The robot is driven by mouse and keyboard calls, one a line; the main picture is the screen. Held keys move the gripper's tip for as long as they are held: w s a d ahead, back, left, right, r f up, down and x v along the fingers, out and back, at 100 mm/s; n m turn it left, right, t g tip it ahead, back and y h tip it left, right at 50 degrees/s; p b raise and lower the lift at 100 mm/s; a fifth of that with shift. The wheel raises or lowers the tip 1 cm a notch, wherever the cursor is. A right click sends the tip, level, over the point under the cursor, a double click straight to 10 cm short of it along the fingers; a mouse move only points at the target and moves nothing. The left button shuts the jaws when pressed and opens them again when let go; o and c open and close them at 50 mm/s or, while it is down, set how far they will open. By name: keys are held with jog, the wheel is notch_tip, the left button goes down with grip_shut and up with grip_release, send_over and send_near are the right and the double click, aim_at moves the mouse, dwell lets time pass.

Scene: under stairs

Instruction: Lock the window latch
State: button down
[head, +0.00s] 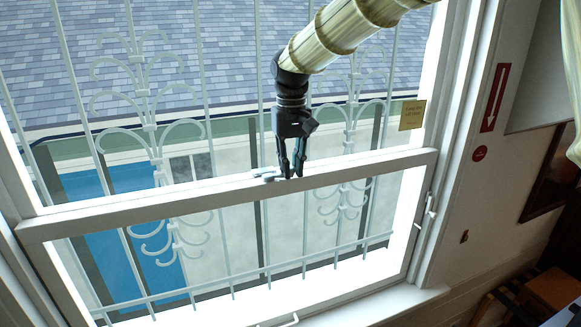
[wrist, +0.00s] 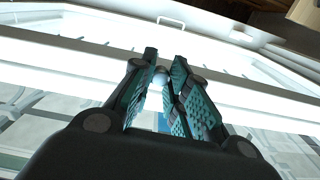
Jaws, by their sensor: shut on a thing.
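The window latch (head: 267,174) is a small pale fitting on top of the window's middle rail (head: 130,208). My gripper (head: 292,175) points down from above, with its fingertips at the rail, right at the right end of the latch. In the wrist view, my gripper (wrist: 162,62) has its two teal-padded fingers close together around a small pale piece of the latch (wrist: 161,76). Most of that piece is hidden by the fingers, and I cannot tell from these views whether the latch is turned to locked.
White metal bars with scrollwork (head: 143,90) stand behind the glass. A small yellow sign (head: 412,115) is at the window's right side. The window sill (head: 375,305) below is clear. A red arrow sign (head: 495,97) is on the right wall.

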jog(key=shift+w+n, duration=0.45)
jog(key=shift+n, duration=0.4)
jog(key=shift+w+n, duration=0.4)
jog(key=shift+n, duration=0.45)
jog(key=shift+r, duration=0.1)
jog(key=shift+a, duration=0.1)
jog(key=c, duration=1.3)
grip_release()
jog(key=shift+w, duration=0.15)
jog(key=shift+c, duration=0.2)
notch_tip(320, 180, up, 12)
